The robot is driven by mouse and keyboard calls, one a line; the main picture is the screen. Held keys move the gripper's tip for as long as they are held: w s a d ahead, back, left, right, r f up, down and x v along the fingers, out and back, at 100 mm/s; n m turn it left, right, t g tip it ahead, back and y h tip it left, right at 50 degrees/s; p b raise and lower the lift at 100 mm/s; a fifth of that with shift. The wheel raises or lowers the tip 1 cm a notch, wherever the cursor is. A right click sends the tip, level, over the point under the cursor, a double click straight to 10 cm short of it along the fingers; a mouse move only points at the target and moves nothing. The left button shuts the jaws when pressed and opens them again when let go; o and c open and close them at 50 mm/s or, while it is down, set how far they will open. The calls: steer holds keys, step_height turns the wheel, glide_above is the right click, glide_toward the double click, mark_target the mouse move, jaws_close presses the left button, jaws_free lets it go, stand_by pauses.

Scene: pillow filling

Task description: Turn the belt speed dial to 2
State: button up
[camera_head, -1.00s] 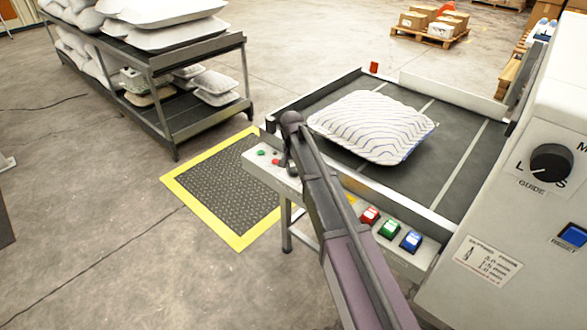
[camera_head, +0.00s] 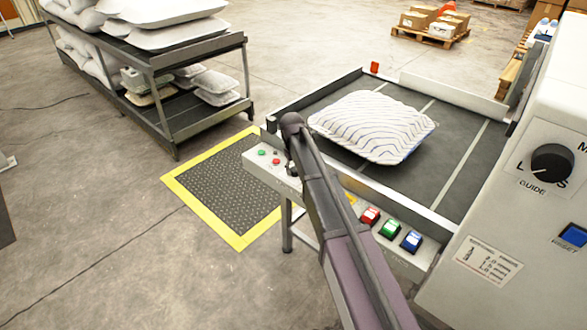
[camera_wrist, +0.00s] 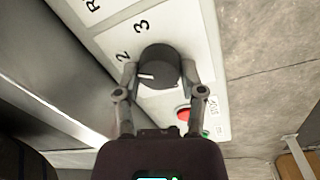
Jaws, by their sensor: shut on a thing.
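The belt speed dial (camera_wrist: 158,66) is a round black knob on a white scale plate in the wrist view. The numbers 2 (camera_wrist: 123,57) and 3 (camera_wrist: 141,27) show beside it. Its white pointer line (camera_wrist: 146,75) points left in the picture, a little below the 2. My gripper (camera_wrist: 159,78) is shut on the dial, one finger on each side. Any mark behind the left finger is hidden. In the head view, my arm mostly hides the dial and the gripper at the panel.
The control panel (camera_head: 329,202) runs along the conveyor's front edge, with red (camera_head: 370,216), green (camera_head: 389,229) and blue (camera_head: 411,241) buttons. A red button (camera_wrist: 184,114) sits close to the dial. A striped pillow (camera_head: 372,126) lies on the belt.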

stand_by(0.3)
steer(key=o, duration=1.2)
steer(key=shift+c, duration=0.2)
steer(key=shift+r, duration=0.1)
